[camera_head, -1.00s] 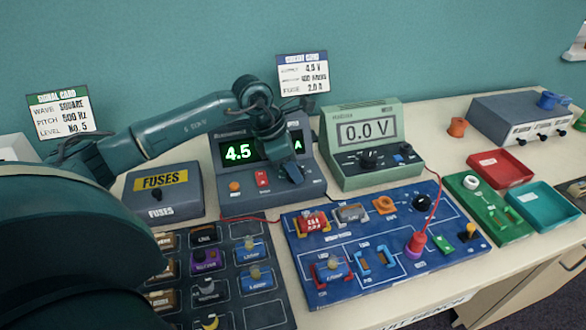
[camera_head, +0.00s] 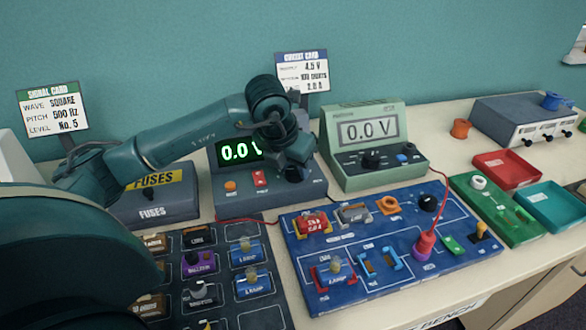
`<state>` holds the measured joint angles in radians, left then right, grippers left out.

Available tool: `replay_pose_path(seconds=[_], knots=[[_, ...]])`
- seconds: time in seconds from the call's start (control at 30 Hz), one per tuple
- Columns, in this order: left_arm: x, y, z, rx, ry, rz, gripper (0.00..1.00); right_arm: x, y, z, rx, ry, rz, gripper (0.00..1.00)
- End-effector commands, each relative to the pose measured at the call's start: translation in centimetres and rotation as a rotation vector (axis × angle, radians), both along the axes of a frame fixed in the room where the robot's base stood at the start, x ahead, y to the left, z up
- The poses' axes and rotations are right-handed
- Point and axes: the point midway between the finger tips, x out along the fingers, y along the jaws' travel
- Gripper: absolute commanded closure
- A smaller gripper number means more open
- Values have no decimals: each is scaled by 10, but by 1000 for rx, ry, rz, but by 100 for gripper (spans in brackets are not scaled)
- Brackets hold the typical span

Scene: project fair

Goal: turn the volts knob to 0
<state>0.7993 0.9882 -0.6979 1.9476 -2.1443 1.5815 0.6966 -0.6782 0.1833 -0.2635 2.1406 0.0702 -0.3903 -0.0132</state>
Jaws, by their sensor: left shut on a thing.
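The grey power supply (camera_head: 240,203) stands at the back of the bench, left of the green meter. Its green display (camera_head: 237,151) reads 0.0 V; the right end of the display is behind my arm. My left gripper (camera_head: 294,171) reaches down to the right part of the supply's front panel and is shut on the volts knob there. The gripper and wrist hide most of the knob, so its pointer cannot be read. My right gripper is not in view.
The green meter (camera_head: 362,178) reads 0.0 V close to the right of my gripper. A blue circuit board (camera_head: 330,252) with a red lead lies in front. The fuses box (camera_head: 155,212) and a dark parts tray (camera_head: 268,312) are at left. Two cards stand behind.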

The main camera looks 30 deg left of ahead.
Motion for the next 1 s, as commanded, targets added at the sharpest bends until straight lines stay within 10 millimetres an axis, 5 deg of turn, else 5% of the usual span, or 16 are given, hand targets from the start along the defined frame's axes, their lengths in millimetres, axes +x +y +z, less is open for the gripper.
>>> replay_pose_path(seconds=[0.73, 0.77, 1.0], knots=[[0, 0, 0, 0, 1, 90, 89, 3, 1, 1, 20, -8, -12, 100], [0, 0, 0, 0, 1, 90, 65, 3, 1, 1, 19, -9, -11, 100], [0, 0, 0, -1, 1, 87, 45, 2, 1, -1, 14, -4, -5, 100]])
